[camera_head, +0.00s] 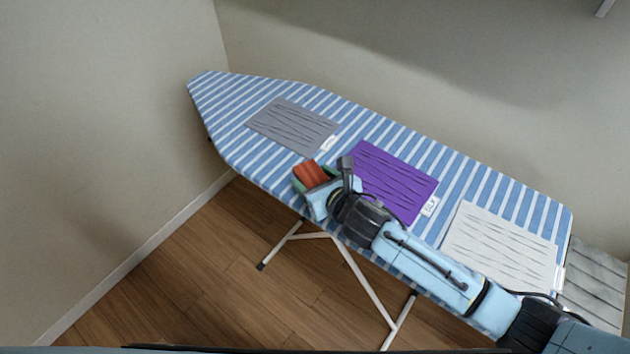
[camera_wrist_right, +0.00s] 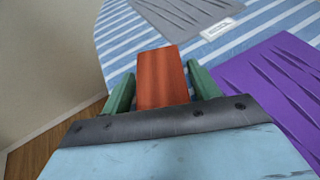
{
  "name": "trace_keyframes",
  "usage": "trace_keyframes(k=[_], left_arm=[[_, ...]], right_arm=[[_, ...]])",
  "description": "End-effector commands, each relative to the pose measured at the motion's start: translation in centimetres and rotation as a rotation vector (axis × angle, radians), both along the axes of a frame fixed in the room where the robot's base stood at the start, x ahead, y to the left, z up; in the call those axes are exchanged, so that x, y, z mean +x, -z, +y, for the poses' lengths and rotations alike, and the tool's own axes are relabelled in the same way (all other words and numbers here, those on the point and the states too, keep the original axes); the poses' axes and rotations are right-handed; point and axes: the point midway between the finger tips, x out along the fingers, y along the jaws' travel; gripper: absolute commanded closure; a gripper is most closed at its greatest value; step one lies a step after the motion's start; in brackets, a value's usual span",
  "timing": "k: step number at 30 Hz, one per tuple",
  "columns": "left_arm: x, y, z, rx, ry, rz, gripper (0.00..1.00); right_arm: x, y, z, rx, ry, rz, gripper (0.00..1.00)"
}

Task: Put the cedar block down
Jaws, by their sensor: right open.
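The cedar block (camera_head: 311,172) is a reddish-brown block at the near edge of the striped ironing board (camera_head: 225,88), between the grey and purple towels. My right gripper (camera_head: 314,176) is at the block, with its jaws open. In the right wrist view the block (camera_wrist_right: 162,78) sits between the two green fingers (camera_wrist_right: 162,88), with a narrow gap visible beside it. The block looks to be at the board's surface, but its underside is hidden. My left gripper is not in view.
A grey towel (camera_head: 293,126), a purple towel (camera_head: 396,180) and a white towel (camera_head: 500,246) lie flat on the board, each with a tag. Walls stand behind and to the left. A grey slatted surface (camera_head: 597,280) is at the right. Bare striped cloth shows between the towels.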

Motion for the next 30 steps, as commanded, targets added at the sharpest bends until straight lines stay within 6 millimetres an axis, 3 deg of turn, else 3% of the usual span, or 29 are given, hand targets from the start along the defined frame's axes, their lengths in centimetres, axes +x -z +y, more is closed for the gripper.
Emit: trace_keyframes(k=[3, 12, 20, 30], left_arm=[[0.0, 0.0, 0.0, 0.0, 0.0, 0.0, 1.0], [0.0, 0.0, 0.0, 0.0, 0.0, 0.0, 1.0], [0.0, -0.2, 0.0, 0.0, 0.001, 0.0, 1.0], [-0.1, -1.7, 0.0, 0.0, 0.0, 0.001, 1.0]], right_arm=[[0.0, 0.0, 0.0, 0.0, 0.0, 0.0, 0.39], [0.0, 0.0, 0.0, 0.0, 0.0, 0.0, 0.77], [0.0, -0.6, -0.1, -0.001, 0.001, -0.002, 0.77], [0.1, -7.1, -0.1, -0.001, -0.002, -0.006, 0.78]])
